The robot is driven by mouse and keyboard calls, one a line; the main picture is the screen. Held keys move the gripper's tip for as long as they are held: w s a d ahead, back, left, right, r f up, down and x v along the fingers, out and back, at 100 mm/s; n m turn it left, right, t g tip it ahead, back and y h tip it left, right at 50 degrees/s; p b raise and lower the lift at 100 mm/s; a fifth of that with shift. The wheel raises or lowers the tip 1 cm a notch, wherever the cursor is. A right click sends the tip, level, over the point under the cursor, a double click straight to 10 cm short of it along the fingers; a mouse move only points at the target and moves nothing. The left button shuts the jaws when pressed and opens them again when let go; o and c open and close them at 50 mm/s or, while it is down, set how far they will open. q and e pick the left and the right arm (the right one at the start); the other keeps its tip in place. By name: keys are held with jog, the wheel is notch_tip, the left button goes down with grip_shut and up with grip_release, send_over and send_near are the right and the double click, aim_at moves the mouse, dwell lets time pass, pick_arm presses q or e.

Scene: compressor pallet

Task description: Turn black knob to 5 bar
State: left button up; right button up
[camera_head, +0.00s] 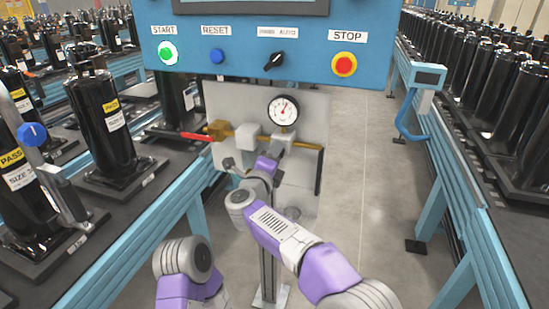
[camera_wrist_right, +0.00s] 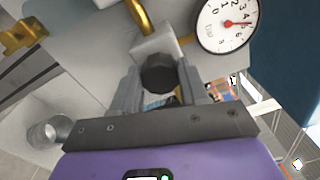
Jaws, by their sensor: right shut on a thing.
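The black knob (camera_wrist_right: 158,74) sits under the pale regulator body (camera_wrist_right: 158,42) in the right wrist view. My right gripper (camera_wrist_right: 159,88) is shut on the knob, with one grey finger on each side. In the head view my right gripper (camera_head: 276,152) is at the regulator on the grey panel, and the knob is mostly hidden there. The round white pressure gauge (camera_head: 283,110) is above the regulator. In the right wrist view the gauge (camera_wrist_right: 228,23) has a red needle between about 4 and 5.
A red-handled valve (camera_head: 195,136) and brass fittings (camera_head: 218,129) lie left of the regulator on the panel (camera_head: 305,103). A blue control box (camera_head: 235,68) with buttons hangs above. Conveyors with black compressors (camera_head: 104,125) flank both sides. Floor right of the panel is clear.

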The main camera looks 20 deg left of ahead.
dwell(0.3)
jog(key=o, duration=1)
jog(key=shift+o, duration=0.2)
jog(key=s, duration=0.7)
jog(key=shift+s+a, duration=0.15)
jog(key=shift+s, duration=0.15)
jog(key=shift+f, duration=0.1)
